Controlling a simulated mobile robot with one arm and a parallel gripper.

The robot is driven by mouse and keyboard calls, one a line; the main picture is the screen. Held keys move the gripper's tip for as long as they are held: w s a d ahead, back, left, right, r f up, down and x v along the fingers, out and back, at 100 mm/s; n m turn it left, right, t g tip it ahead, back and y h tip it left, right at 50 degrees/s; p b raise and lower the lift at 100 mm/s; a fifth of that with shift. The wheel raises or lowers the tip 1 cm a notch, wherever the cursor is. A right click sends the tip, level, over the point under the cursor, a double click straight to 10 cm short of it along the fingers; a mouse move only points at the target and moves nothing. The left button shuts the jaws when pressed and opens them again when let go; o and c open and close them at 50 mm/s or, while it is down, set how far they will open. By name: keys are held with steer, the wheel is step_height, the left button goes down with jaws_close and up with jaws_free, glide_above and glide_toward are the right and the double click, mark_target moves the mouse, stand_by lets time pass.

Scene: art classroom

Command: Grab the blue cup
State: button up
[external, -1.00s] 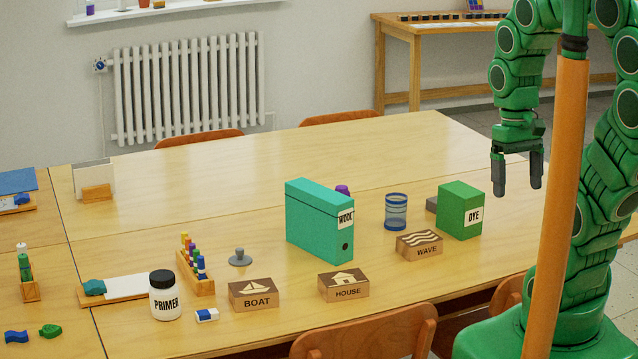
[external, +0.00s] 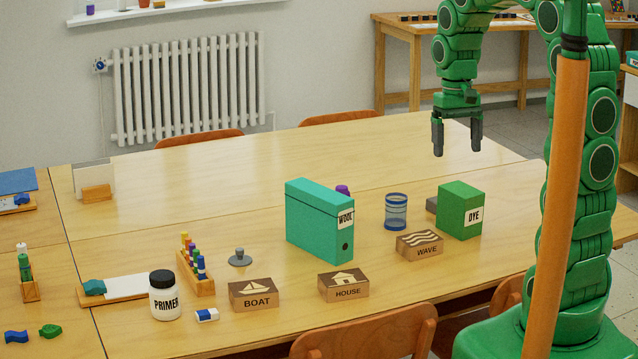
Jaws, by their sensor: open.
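A see-through cup with blue bands (external: 396,212) stands upright on the table, between the teal WOOL box and the green DYE box. It is the only blue cup I can make out. My gripper (external: 457,151) is open and empty, fingers pointing down. In the picture it is above and to the right of the cup, clear of it and of the table.
The teal WOOL box (external: 315,225) is left of the cup, with a purple object (external: 342,190) mostly hidden behind it. The WAVE block (external: 419,246) is in front. The table's far half is mostly clear.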

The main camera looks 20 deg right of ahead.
mark_target(394, 201)
steer(key=w+d+f, duration=0.1)
steer(key=w+f, duration=0.3)
steer(key=w, duration=0.5)
steer(key=w+d+f, duration=0.1)
steer(key=w+f, duration=0.3)
steer(key=w, duration=0.6)
steer(key=w+d+f+m+t, duration=0.15)
steer(key=w+d+f, duration=0.25)
steer(key=w+f, duration=1.2)
steer(key=shift+s+a+f, duration=0.1)
steer(key=shift+f, duration=1.9)
steer(key=shift+s+a+f, duration=0.1)
steer(key=shift+f, duration=1.9)
steer(key=c, duration=1.1)
steer(key=shift+o, duration=0.2)
steer(key=shift+r, duration=0.1)
steer(key=shift+r, duration=1.6)
steer(key=s+a+r, duration=0.1)
steer(key=s+r, duration=0.8)
steer(key=s, duration=0.5)
steer(key=shift+r, duration=0.35)
